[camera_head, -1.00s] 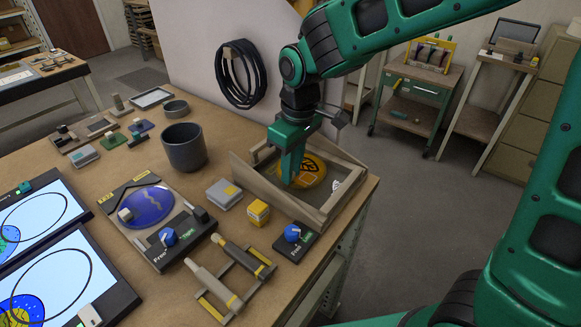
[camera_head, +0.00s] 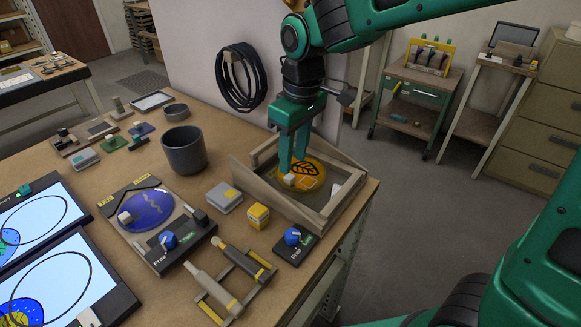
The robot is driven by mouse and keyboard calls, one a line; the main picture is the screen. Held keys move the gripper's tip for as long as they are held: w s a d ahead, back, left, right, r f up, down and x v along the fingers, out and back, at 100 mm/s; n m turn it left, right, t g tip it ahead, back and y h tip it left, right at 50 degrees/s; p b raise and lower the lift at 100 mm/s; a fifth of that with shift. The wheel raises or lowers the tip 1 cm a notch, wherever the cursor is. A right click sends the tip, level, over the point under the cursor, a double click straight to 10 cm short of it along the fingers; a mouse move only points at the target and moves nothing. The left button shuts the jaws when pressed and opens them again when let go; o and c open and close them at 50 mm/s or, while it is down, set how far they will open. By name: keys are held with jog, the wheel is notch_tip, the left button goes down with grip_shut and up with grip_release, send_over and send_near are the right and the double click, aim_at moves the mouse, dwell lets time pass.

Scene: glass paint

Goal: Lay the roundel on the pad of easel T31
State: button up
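An amber roundel (camera_head: 314,176) with a dark leaf drawing lies inside the shallow wooden frame (camera_head: 345,200) at the table's right corner. A small pale knob (camera_head: 289,180) sits on its left part. My gripper (camera_head: 293,170) points down over the roundel, its fingers a little apart and their tips just above the knob. A second, blue roundel (camera_head: 150,210) with a pale knob lies on a dark board (camera_head: 160,250) to the left.
Two dials, one on the board (camera_head: 168,240) and one beside the frame (camera_head: 292,236), stand at the front. A grey cup (camera_head: 184,150), a grey block (camera_head: 224,197), a yellow block (camera_head: 258,216) and a wooden jig (camera_head: 235,280) crowd the table. Lit screens (camera_head: 60,285) are at left.

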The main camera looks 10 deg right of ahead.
notch_tip(320, 180, up, 7)
jog(key=shift+s+d+f, duration=0.15)
jog(key=shift+s+d, duration=0.1)
jog(key=shift+d, duration=0.1)
jog(key=s+d+f+m, duration=0.1)
jog(key=s+d+m, duration=0.2)
jog(key=d, duration=0.7)
jog(key=s+d+f+m, duration=0.2)
jog(key=d+m, duration=0.2)
jog(key=d, duration=0.6)
jog(key=s+d+f+m, duration=0.3)
jog(key=s+d, duration=0.3)
jog(key=s, duration=0.2)
jog(key=s+d+f+m, duration=0.3)
jog(key=s+d+m, duration=0.2)
jog(key=s, duration=0.4)
jog(key=shift+d+g+h, duration=0.3)
jog(key=shift+d+g, duration=0.1)
jog(key=shift+d, duration=0.25)
jog(key=shift+w, duration=0.1)
